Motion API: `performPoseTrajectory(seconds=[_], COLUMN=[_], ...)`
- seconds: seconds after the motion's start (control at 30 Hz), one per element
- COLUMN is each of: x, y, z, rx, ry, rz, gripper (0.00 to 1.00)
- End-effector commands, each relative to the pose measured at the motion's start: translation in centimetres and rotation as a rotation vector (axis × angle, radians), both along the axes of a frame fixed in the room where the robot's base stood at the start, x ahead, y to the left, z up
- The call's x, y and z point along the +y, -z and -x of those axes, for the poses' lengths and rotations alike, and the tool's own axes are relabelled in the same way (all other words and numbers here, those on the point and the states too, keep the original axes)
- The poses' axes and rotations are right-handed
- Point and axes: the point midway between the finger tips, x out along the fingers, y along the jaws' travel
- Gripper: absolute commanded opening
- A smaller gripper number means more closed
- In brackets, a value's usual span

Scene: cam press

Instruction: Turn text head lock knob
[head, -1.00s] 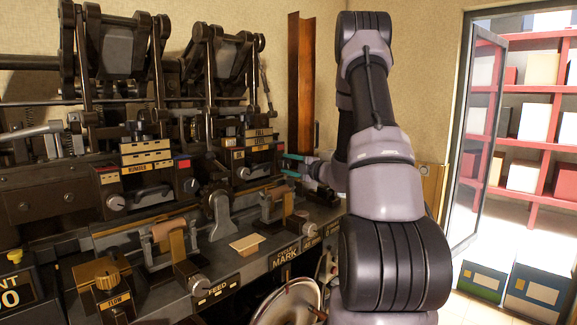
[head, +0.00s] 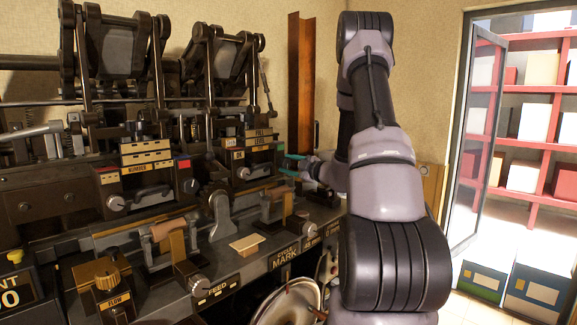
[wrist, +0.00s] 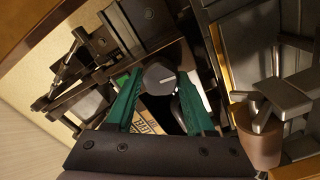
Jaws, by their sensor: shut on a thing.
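A dark round knob (wrist: 159,77) with a pale pointer line shows in the wrist view, between the green fingers of my gripper (wrist: 160,88). The fingers are shut on the knob from both sides. In the head view my gripper (head: 288,166) is at the right side of the right-hand text head (head: 258,150), and the gripped knob is hidden there. Another grey knob (head: 243,173) sits on the lower left of that head. The left-hand text head (head: 147,172) carries a knob on each side.
Swinging linkages with dark plates (head: 117,50) stand above the heads. A rusty upright beam (head: 301,75) stands behind my gripper. Shelves are at right.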

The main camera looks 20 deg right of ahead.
Motion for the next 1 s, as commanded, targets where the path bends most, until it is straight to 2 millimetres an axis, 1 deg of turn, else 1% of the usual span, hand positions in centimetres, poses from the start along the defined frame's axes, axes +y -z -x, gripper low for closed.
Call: performPoseTrajectory(seconds=[0.17,0.2,0.27,0.57,0.67,0.77,1.0], x=[-0.1,-0.1,-0.1,-0.1,-0.3,-0.9,-2.8], y=[0.2,0.2,0.2,0.1,0.1,0.1,0.1], z=[0.1,0.1,0.1,0.1,0.5,1.7,6.2], rx=[0.004,0.004,0.004,0.001,0.002,0.002,0.003], ry=[0.002,0.002,0.002,0.001,0.003,0.003,0.006], rz=[0.001,0.001,0.001,0.002,0.001,0.000,0.000], gripper=[0.00,0.62,0.84,0.84,0.84,0.84,0.84])
